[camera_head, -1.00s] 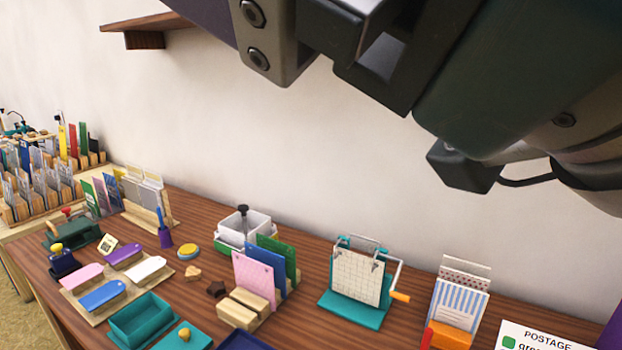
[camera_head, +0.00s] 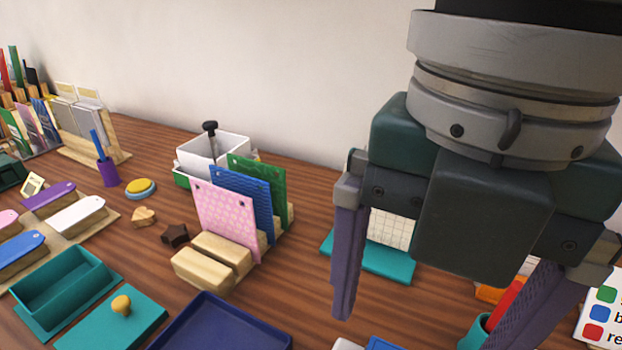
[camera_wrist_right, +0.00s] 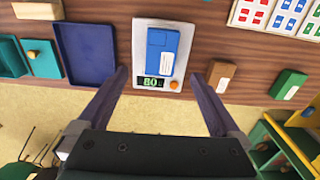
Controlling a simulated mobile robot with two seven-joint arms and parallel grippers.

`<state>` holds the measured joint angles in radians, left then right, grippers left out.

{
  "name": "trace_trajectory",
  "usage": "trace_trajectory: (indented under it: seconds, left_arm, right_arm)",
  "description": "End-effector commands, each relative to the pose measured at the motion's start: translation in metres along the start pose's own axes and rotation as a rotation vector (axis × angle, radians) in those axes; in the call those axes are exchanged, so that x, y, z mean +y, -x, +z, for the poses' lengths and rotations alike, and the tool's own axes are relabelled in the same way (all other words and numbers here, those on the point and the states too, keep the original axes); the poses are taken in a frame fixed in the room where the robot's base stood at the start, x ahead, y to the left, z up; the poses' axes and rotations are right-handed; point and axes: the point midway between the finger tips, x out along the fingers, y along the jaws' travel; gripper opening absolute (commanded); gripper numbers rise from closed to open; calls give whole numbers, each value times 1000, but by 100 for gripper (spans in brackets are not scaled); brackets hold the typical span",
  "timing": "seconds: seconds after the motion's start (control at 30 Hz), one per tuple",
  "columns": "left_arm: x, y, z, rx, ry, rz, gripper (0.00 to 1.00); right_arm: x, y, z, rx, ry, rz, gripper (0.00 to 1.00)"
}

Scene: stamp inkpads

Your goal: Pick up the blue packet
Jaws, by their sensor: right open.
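The blue packet (camera_wrist_right: 161,52) lies flat on a white scale (camera_wrist_right: 186,42) with a lit display, seen in the right wrist view. A sliver of the packet (camera_head: 385,344) shows at the bottom edge of the head view. My right gripper (camera_head: 405,325) is open and empty, with its purple fingers pointing down. In the wrist view its fingertips (camera_wrist_right: 165,72) are spread wide to either side of the scale, apart from the packet. My left gripper is not in view.
A dark blue tray (camera_wrist_right: 88,72) lies left of the scale. A brown packet (camera_wrist_right: 221,68) and a green packet (camera_wrist_right: 287,84) lie to its right. A wooden rack (camera_head: 205,268) holds pink, blue and green cards. A teal stand (camera_head: 385,262) is partly hidden behind my gripper.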

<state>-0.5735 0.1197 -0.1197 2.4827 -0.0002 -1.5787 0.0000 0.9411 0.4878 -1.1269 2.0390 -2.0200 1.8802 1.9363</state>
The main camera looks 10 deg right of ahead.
Motion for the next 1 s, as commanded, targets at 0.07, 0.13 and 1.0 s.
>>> trace_trajectory:
  seconds: [0.07,0.13,1.0]
  left_arm:
    - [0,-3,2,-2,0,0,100]
    - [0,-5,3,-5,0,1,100]
    - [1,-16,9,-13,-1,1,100]
  right_arm:
    - [-3,-9,4,-19,-12,-17,100]
    - [-4,-21,4,-20,-14,-21,100]
    - [1,-98,3,-16,-8,-14,100]
